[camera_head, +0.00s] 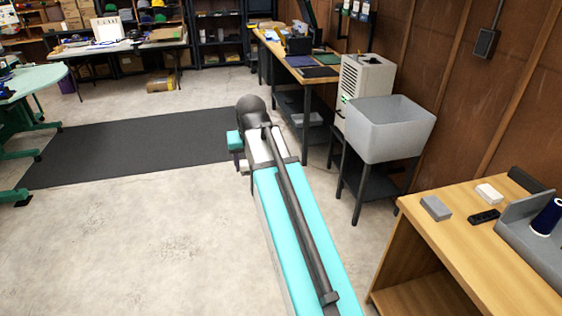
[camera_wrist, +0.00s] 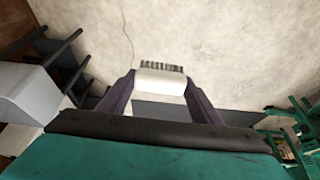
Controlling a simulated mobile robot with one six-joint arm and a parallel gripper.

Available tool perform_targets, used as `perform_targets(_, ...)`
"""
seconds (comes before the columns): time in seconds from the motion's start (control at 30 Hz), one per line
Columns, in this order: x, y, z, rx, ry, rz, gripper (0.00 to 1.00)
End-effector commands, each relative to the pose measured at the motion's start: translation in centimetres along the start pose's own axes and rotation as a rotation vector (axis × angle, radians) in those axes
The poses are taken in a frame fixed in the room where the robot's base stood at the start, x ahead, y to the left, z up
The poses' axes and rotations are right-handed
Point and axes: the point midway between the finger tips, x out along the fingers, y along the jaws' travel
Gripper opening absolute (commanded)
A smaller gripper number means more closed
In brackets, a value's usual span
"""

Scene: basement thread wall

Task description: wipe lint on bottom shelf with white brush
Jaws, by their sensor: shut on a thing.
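In the wrist view a white brush (camera_wrist: 160,83) with a row of dark bristles sits between the two dark fingers of my gripper (camera_wrist: 161,92). The fingers press on its two ends, and its bristles face away from my wrist, toward the open floor. Several low shelves show there: one in the wooden table (camera_head: 428,296) at the lower right, and one under the long workbench (camera_head: 306,108). I cannot tell which is the bottom shelf meant. I see no lint.
A grey tub (camera_head: 378,146) on a dark stand is right of my arm; the tub also shows in the wrist view (camera_wrist: 22,95). A white appliance (camera_head: 366,80) stands behind it. A dark mat (camera_head: 130,150) lies left on otherwise clear floor. A green table (camera_head: 35,80) stands far left.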

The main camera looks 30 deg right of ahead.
Motion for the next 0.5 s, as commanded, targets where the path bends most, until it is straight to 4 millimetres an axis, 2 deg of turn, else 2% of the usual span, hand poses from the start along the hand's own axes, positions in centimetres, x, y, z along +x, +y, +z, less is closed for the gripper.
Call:
perform_targets(0.03,-0.3,-2.0,0.2,-0.036,0.002,-0.015,0.4)
perform_targets(0.23,-1.5,-8.3,1.1,-0.16,0.005,-0.066,0.4)
perform_targets(0.4,-2.2,-11.8,1.9,-0.233,0.006,-0.094,0.4)
perform_targets(0.5,-2.5,-12.8,2.2,-0.255,0.007,-0.103,0.4)
